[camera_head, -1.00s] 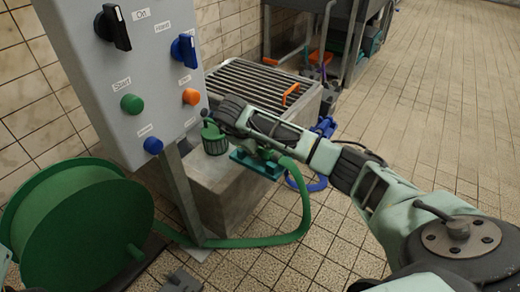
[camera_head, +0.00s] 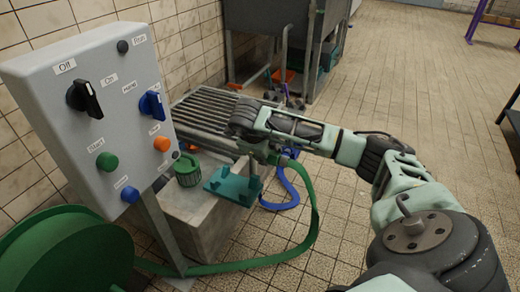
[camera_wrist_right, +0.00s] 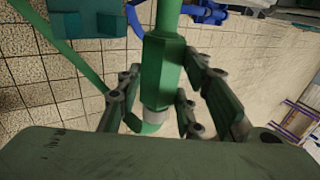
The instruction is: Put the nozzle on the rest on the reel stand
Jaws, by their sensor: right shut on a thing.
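The green nozzle (camera_wrist_right: 162,65) lies between the fingers of my right gripper (camera_wrist_right: 163,95) in the wrist view, with a pale ring at its near end. In the head view my right gripper (camera_head: 262,150) is shut on it, beside the teal block, and my own wrist mostly hides the nozzle. A green hose (camera_head: 308,215) hangs from there and runs along the floor towards the green reel (camera_head: 65,255) at lower left. The reel is cut by the frame edge. I cannot make out its stand's rest. My left gripper is not in view.
A grey control box (camera_head: 95,130) with knobs and buttons stands above the reel. A teal block (camera_head: 232,187) and a green ribbed cup (camera_head: 188,172) sit on a concrete plinth by a grate (camera_head: 205,110). A blue hose (camera_head: 290,190) lies behind.

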